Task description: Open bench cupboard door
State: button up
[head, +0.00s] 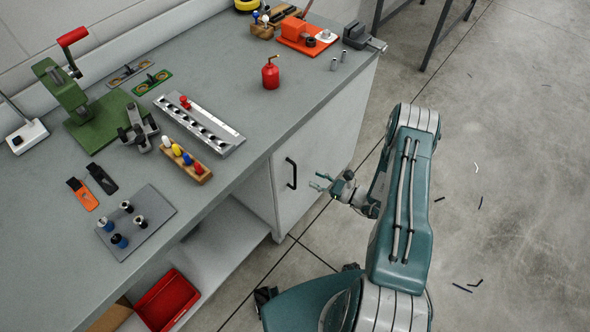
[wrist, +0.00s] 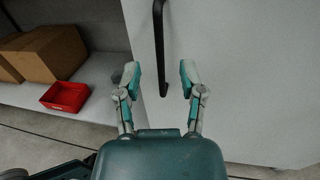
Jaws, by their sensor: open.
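The bench cupboard door (head: 318,160) is a pale grey panel under the bench top, and it looks closed. Its black bar handle (head: 291,173) stands upright near the door's left edge. The door (wrist: 240,90) fills the right of the wrist view, with the handle (wrist: 161,45) running down from the top middle. My gripper (head: 322,180) is open and empty, just right of the handle in the head view. In the wrist view my gripper's fingertips (wrist: 160,75) lie to either side of the handle's lower part in the picture. Contact with the handle is not visible.
An open shelf (head: 215,240) left of the door holds a red bin (head: 168,301); cardboard boxes (wrist: 48,53) show there in the wrist view. The bench top (head: 235,100) carries tools, a red oil can (head: 270,73) and a vise (head: 357,37). The floor at right is mostly clear.

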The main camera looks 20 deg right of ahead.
aim_at(295, 170)
jog(key=x, duration=0.8)
jog(key=shift+w+a, duration=0.1)
jog(key=shift+a, duration=0.05)
jog(key=shift+c, duration=0.3)
grip_shut()
